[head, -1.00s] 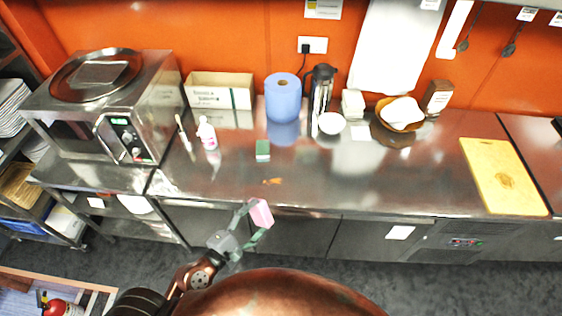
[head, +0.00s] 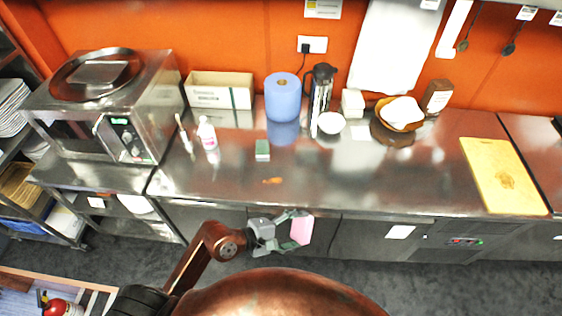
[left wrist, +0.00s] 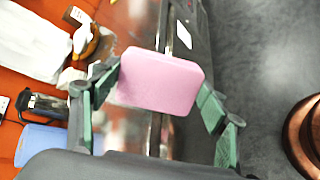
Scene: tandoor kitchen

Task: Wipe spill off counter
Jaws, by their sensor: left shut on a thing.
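The spill (head: 272,181) is a small orange-brown smear on the steel counter (head: 350,180), left of the middle and towards the front. My left gripper (head: 298,229) is shut on a pink sponge (head: 302,229). It holds the sponge in front of the counter's front edge, to the right of the spill and nearer me. In the left wrist view the pink sponge (left wrist: 160,82) sits between the two green-padded fingers. The spill cannot be made out in the left wrist view. My right gripper is not in view.
A green sponge (head: 262,150) lies behind the spill. A spray bottle (head: 207,133), blue paper roll (head: 283,97), black flask (head: 321,88) and white bowl (head: 331,123) stand further back. A cutting board (head: 503,176) lies at right. The counter around the spill is clear.

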